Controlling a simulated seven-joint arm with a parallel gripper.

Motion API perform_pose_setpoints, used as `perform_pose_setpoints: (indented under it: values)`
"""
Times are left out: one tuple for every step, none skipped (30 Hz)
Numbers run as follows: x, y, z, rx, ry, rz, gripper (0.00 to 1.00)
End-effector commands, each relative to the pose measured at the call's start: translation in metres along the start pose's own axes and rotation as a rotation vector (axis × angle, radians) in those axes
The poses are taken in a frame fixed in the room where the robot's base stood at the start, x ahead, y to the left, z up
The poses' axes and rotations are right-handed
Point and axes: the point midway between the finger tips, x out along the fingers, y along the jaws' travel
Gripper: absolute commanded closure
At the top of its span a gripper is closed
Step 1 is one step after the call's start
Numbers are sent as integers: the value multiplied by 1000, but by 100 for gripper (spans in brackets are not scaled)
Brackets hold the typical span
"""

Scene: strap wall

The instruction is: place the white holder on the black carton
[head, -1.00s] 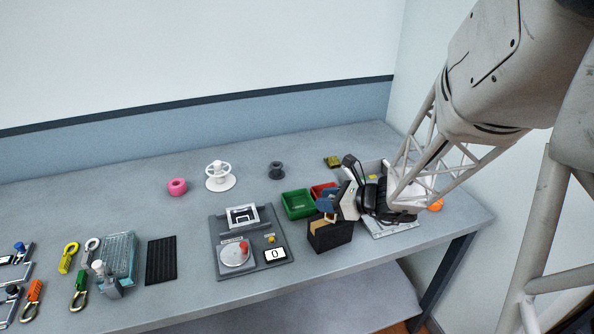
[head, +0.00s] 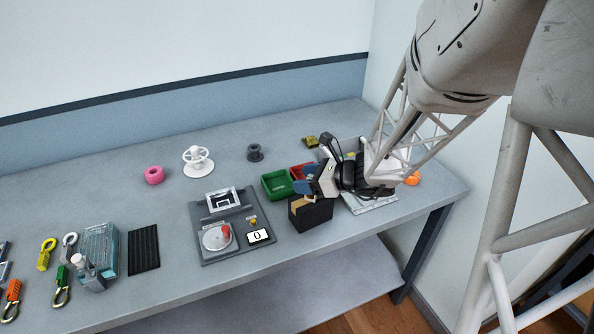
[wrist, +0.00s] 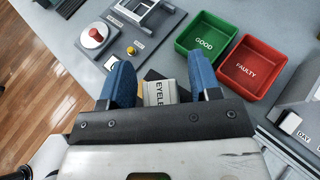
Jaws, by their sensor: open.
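The black carton (head: 312,217) stands near the table's front edge, with a tan patch at its upper left. My gripper (head: 308,180) is just above it, blue fingers apart. In the wrist view, a pale piece lettered "EYELE" (wrist: 158,93) shows between the open fingers, with a dark surface behind it. I cannot tell whether this piece is the white holder or part of the carton, or whether the fingers touch it. A white spool-like stand (head: 198,161) is upright at the back of the table, well left of my gripper.
The green GOOD bin (head: 275,187) and red FAULTY bin (head: 302,171) stand just behind the carton. A grey panel (head: 205,247) with a red knob is to its left. A pink ring (head: 154,175) and a dark spool (head: 255,153) are farther back.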

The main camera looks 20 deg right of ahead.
Motion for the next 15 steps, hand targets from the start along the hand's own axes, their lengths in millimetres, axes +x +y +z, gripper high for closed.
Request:
perform_pose_setpoints:
  values:
    - [-2, 0, 0, 0, 0, -1, 43]
    - [-3, 0, 0, 0, 0, -1, 43]
    - [-5, 0, 0, 0, 0, -2, 43]
    - [-7, 0, 0, 1, 0, -2, 43]
    - [-9, -1, 0, 1, 0, -2, 43]
    - [-11, -1, 0, 1, -1, -2, 43]
    - [-13, 0, 0, 1, -1, -2, 43]
    - [-16, 0, 0, 1, -1, -2, 43]
    - [-19, 0, 0, 1, -1, -2, 43]
    - [-22, 0, 0, 1, -1, -2, 43]
    - [-25, 0, 0, 2, -1, -2, 43]
    - [-29, 0, 0, 2, -1, -3, 43]
    - [-32, 0, 0, 1, 0, -3, 43]
    - [-35, 0, 0, 1, 0, -3, 43]
    - [-39, 0, 0, 1, 0, -3, 43]
